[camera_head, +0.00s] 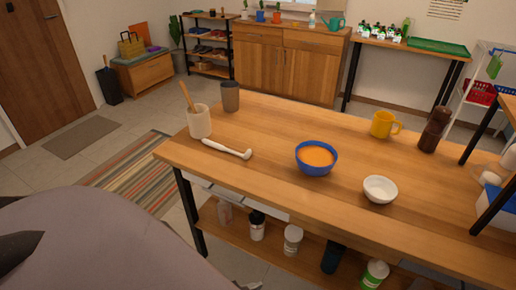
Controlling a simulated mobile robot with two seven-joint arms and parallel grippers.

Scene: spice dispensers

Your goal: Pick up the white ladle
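The white ladle (227,149) lies flat on the wooden table (267,195), near its front left part. Its handle points up and left, and its thicker end is at the right. Nothing touches the ladle. Neither of my grippers can be made out in the head view. A dark pointed shape (18,246) shows at the lower left edge, and I cannot tell what it is.
A beige crock (199,122) with a wooden utensil stands behind the ladle, near a grey cup (230,97). A blue bowl (316,171) with orange contents is to its right, then a white bowl (380,195). Several jars stand on the lower shelf.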

